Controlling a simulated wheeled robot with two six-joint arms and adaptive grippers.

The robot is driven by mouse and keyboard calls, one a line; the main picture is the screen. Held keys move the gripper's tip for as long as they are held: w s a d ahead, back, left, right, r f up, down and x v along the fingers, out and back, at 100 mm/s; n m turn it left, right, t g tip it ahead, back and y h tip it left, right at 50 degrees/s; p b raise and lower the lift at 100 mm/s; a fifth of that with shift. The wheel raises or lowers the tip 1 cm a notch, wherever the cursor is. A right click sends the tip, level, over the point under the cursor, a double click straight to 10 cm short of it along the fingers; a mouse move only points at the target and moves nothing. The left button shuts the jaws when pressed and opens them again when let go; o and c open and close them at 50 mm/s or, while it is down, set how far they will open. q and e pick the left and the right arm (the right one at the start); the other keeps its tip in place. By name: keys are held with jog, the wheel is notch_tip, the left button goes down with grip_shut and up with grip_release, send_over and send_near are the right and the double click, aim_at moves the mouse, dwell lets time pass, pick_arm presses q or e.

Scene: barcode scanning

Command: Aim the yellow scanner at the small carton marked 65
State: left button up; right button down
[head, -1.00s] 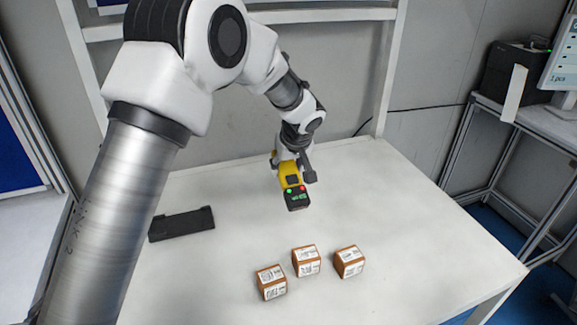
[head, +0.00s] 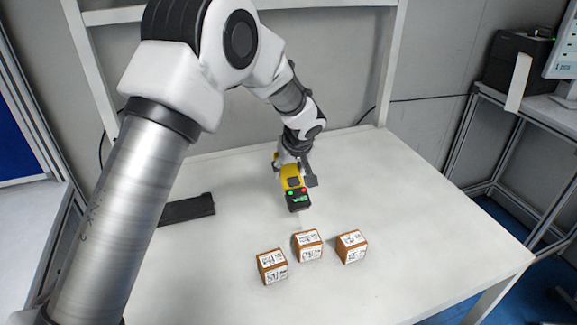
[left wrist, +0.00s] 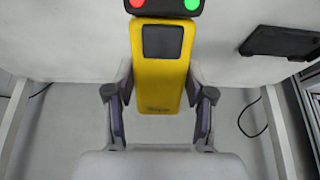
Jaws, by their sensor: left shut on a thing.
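My left gripper (head: 295,173) is shut on the yellow scanner (head: 291,182) and holds it over the table, behind the cartons. The scanner's dark head with a green and a red light points toward the front of the table. The yellow scanner also shows between the fingers in the left wrist view (left wrist: 160,75). Three small brown cartons with white labels stand in front: a left one (head: 272,266), a middle one (head: 307,245) and a right one (head: 351,246). The printing is too small for me to tell which is marked 65. My right gripper is not in view.
A black holder (head: 187,209) lies on the left part of the white table (head: 420,230). The table's right side is clear. A side bench (head: 540,112) with a black device (head: 515,65) and a monitor stands at the right.

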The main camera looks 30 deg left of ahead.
aim_at(289, 166)
pick_arm(q)
jog(key=shift+w+a+f, duration=0.25)
jog(key=shift+r, duration=0.4)
notch_tip(289, 166, up, 11)
jog(key=p, duration=0.6)
jog(key=shift+r+p, duration=0.15)
jog(key=shift+p, duration=0.15)
jog(key=shift+d, duration=0.1)
